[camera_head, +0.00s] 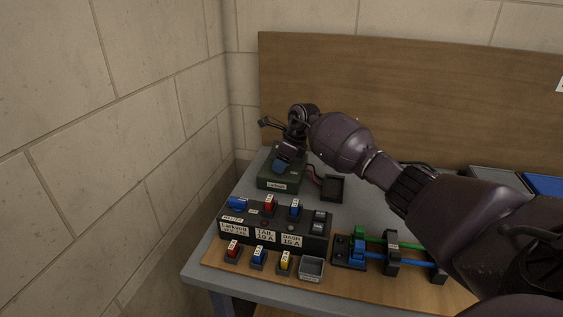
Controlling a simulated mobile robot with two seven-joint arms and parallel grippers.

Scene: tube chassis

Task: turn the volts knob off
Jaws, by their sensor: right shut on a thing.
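A green box (278,184) with a white label on its front stands at the back left of the bench. My right arm comes in from the right, and my right gripper (283,160) points down at the top of this box. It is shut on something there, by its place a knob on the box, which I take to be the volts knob. The fingers hide the knob, so neither its marking nor its setting can be read. My left gripper is out of view.
A black fuse panel (318,243) with labels and coloured parts stands in front of the green box. Small coloured fuses and a grey tray (311,269) line the front. A small black tray (332,188) sits right of the box. Walls close in at left and behind.

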